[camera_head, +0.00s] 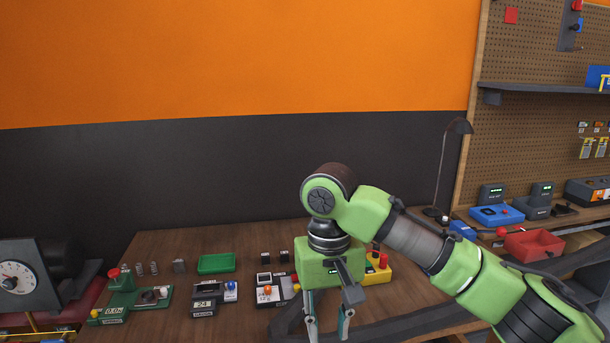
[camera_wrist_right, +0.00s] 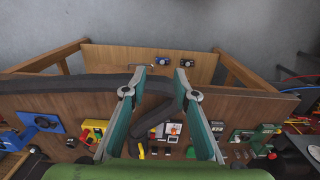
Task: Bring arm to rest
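My right arm, green with grey and brown joints, comes in from the right in the head view and bends down over the workbench. My right gripper (camera_head: 328,335) points downward above the wooden bench (camera_head: 150,255), with its two fingers apart and nothing seen between them. In the right wrist view the same gripper (camera_wrist_right: 161,78) shows its two teal fingers spread, with bench devices visible beyond and between them. My left arm and gripper are in neither view.
Below and around the gripper are a device with an orange button (camera_head: 267,290), a yellow device (camera_head: 378,272), a green tray (camera_head: 216,263) and a green device (camera_head: 140,298). A lamp (camera_head: 440,170), pegboard (camera_head: 530,120) and red bin (camera_head: 533,244) stand right. Open air lies left of the arm.

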